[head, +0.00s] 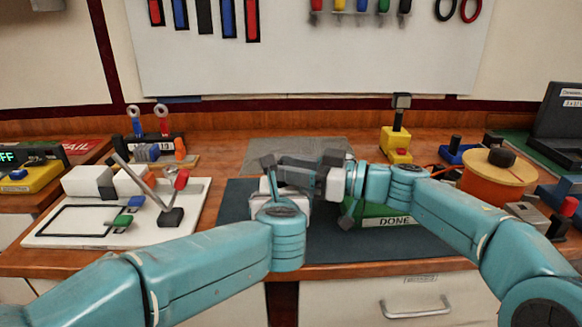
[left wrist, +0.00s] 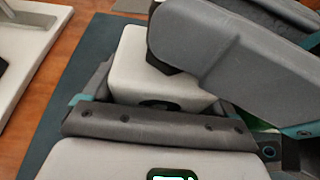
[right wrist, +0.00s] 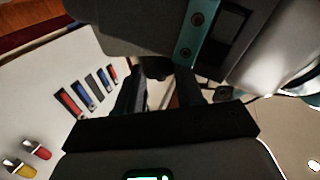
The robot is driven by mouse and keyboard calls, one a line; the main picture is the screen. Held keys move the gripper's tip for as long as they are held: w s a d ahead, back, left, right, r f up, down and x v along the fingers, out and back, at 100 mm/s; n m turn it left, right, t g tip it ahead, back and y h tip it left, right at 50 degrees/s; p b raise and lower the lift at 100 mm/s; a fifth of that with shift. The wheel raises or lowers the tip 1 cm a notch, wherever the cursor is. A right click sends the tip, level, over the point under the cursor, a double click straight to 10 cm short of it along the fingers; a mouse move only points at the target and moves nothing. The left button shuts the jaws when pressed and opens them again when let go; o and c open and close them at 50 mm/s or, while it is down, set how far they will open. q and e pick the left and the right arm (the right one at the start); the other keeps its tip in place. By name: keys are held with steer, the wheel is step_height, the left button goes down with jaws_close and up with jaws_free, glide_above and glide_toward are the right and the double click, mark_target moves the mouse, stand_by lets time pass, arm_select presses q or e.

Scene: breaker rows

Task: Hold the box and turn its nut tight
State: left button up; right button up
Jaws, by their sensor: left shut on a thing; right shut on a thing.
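The white box (left wrist: 140,72) shows in the left wrist view, sitting between the fingers of my left gripper (head: 275,180), which is shut on it over the dark mat. In the head view the box is mostly hidden by my grippers. My right gripper (head: 312,176) comes in from the right, close above the box. It is shut on a dark piece at the box, which seems to be the nut (left wrist: 166,62); only a dark edge of it shows. How far the nut is turned cannot be seen.
A green tray marked DONE (head: 395,221) lies just right of my grippers, partly under my right arm. A white board with a lever (head: 70,225) stands left. A yellow block device (head: 396,143) and an orange spool (head: 495,180) stand at right. The grey mat behind is clear.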

steer(key=o, duration=1.1)
steer(key=shift+c, duration=0.2)
steer(key=v, duration=1.2)
